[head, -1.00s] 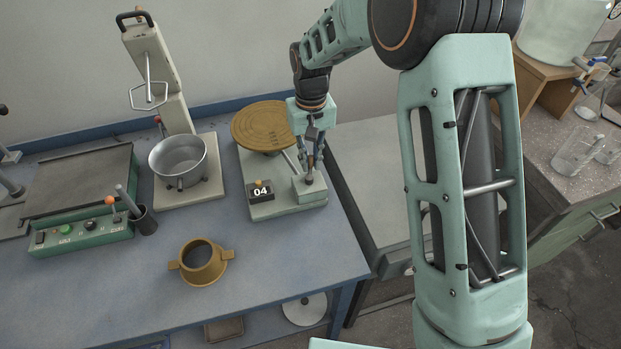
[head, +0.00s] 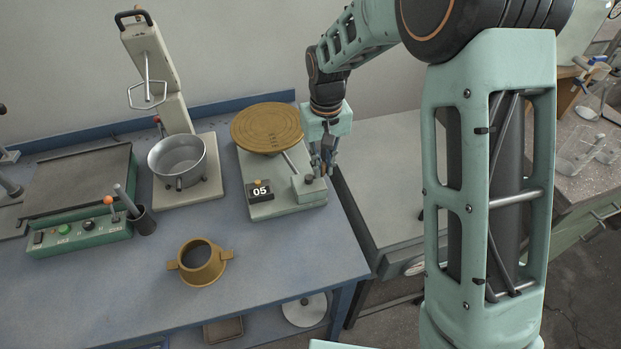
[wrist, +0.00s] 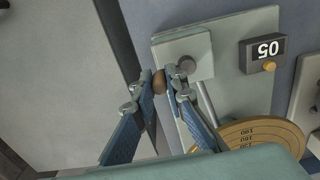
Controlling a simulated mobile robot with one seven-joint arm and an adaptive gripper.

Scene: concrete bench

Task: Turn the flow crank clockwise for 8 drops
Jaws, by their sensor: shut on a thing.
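The flow table has a round brass top (head: 267,127) on a pale green base (head: 285,205) on the bench. Its counter (head: 260,191) reads 05; the counter (wrist: 264,52) also shows in the wrist view. The crank's grey hub (wrist: 187,65) is on the box at the base's right end. My gripper (head: 324,172) is at the right side of that box, pointing down. In the wrist view its blue-padded fingers are closed around the crank's brown knob (wrist: 158,82). In the head view the fingers hide the knob.
A brass mould (head: 203,263) stands at the bench front. A metal bowl (head: 178,160) sits on the mixer (head: 160,85) to the left. A green-fronted device (head: 82,231) and a dark cup (head: 143,220) are further left. A lower grey surface (head: 385,165) lies right of the bench.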

